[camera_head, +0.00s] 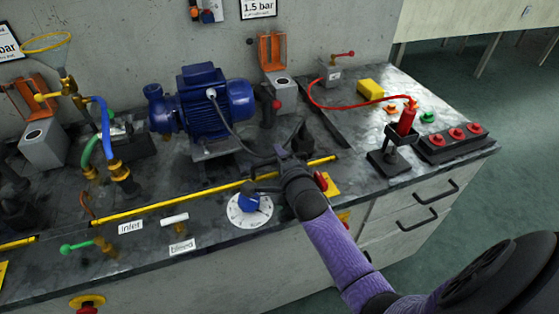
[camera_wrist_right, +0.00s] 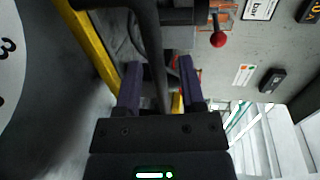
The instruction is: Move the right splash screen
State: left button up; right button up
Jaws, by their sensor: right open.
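A long yellow strip (camera_head: 215,191) runs along the bench front, past my right gripper; it also crosses the upper left of the wrist view (camera_wrist_right: 92,50). I cannot tell whether it is the right splash screen's edge or a rail, and no clear panel can be made out. My right gripper (camera_head: 272,170) is over the strip's right part, behind the round white dial. In the right wrist view its purple fingers (camera_wrist_right: 158,68) are open, with a dark bar (camera_wrist_right: 153,50) showing between them. I cannot tell whether they touch it. My left gripper is out of view.
The blue motor pump (camera_head: 205,105) and its dark cable stand behind the strip. A blue knob (camera_head: 249,202) on the dial is close to my gripper. A red bottle on a stand (camera_head: 406,121) and a red-button box (camera_head: 452,143) stand at right. Bare bench shows between.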

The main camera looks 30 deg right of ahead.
grip_shut()
dwell(1.4)
